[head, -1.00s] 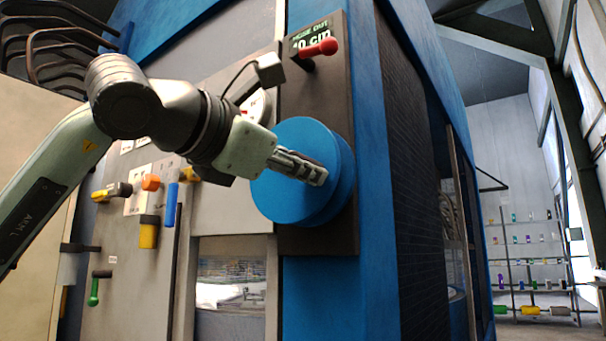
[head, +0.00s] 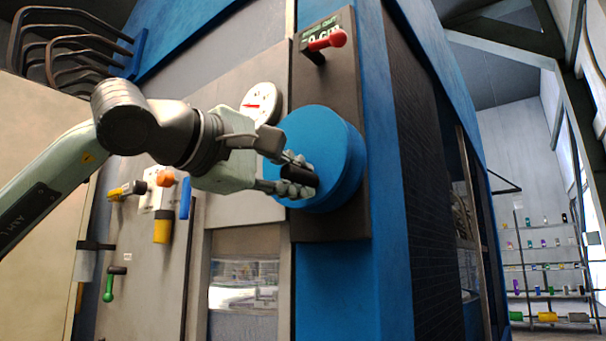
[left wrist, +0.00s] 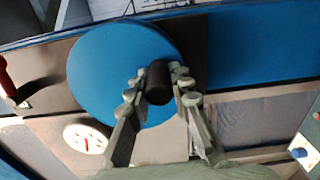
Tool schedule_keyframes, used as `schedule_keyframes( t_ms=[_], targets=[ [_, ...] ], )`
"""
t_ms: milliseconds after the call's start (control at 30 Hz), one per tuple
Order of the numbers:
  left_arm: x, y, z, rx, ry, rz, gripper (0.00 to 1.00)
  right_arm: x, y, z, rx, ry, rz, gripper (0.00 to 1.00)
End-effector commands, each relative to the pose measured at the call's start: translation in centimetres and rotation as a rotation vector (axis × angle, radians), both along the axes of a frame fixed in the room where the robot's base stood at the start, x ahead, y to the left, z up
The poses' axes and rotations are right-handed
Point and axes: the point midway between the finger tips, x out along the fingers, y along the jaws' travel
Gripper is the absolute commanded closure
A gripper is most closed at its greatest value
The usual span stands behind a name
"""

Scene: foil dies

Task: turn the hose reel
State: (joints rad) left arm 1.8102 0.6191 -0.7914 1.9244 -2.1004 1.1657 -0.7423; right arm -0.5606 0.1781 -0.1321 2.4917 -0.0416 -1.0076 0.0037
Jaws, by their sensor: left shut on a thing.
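The hose reel is a blue round drum (head: 325,140) on a dark upright plate on the machine's front. It also shows in the left wrist view (left wrist: 100,75). A short black knob (left wrist: 158,82) stands out from its face near the rim. My left gripper (head: 297,180) is at the lower part of the drum face, its fingers on both sides of the knob and shut on it. In the left wrist view the gripper (left wrist: 158,88) has the knob between its fingertips. My right gripper is in neither view.
A red-knobbed lever (head: 327,40) and a small display (head: 322,27) are above the reel. A round gauge (head: 262,102) is left of it. Yellow, orange, blue and green handles are on the panel farther left. Shelves (head: 545,270) stand far right.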

Motion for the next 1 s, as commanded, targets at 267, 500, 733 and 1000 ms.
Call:
schedule_keyframes(
  t_ms=[267,500,733,1000],
  targets=[
    [0.7,1.0,-0.4,0.188,-0.134,0.000,1.00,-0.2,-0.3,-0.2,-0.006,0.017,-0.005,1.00],
    [1.1,1.6,-0.4,0.302,-0.218,0.000,1.00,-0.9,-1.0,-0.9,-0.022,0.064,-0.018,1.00],
    [1.3,1.9,-0.4,0.358,-0.259,-0.001,1.00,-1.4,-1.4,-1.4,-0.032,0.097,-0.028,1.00],
    [1.4,1.9,-0.5,0.375,-0.270,-0.001,1.00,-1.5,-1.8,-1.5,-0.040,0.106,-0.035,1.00]
  ],
)
